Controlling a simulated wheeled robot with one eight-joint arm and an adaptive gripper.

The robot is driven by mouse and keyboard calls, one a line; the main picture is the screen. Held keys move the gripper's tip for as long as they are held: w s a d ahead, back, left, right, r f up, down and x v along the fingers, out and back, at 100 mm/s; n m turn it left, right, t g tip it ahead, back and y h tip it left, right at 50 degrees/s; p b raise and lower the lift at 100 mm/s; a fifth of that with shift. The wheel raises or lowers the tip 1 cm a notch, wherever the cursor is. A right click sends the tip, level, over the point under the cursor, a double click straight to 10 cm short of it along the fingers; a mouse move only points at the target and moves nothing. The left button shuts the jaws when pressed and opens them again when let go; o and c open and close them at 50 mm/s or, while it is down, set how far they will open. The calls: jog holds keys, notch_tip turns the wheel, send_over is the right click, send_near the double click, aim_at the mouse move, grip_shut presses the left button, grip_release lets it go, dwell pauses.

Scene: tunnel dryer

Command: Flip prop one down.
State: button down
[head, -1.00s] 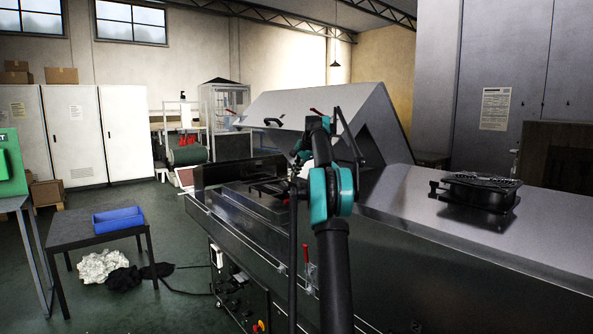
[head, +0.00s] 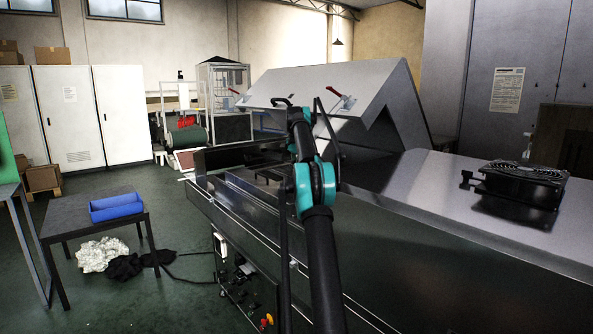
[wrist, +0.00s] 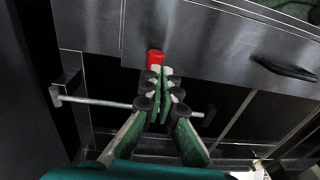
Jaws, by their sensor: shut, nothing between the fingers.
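The dryer's grey hood (head: 370,85) stands raised and slanted over the dark machine bed. Two red-handled levers show on it, a near one (head: 333,91) and a far one (head: 234,91). I cannot tell which part is prop one. In the wrist view, my gripper (wrist: 162,74) is shut and empty. A red cap (wrist: 156,57) is just beyond the fingertips; whether they touch is unclear. A pale horizontal bar (wrist: 95,101) passes behind the fingers. A black handle (wrist: 286,70) is to the right. In the head view my arm hides the fingertips.
A black fan unit (head: 522,178) sits on the machine's flat metal top (head: 430,195). At left, a dark table (head: 65,223) carries a blue bin (head: 117,207); cloths (head: 100,254) lie beneath. The green floor between table and dryer is mostly open.

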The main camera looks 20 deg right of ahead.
jog(key=shift+w+a+f, duration=0.1)
jog(key=shift+w+f, duration=0.1)
jog(key=shift+f, duration=0.5)
jog(key=shift+w+a+f, duration=0.1)
jog(key=shift+w+f, duration=0.15)
jog(key=shift+f, duration=0.45)
jog(key=shift+w+a+f, duration=0.1)
jog(key=shift+w+f, duration=0.1)
jog(key=shift+f, duration=0.5)
jog(key=shift+d, duration=0.1)
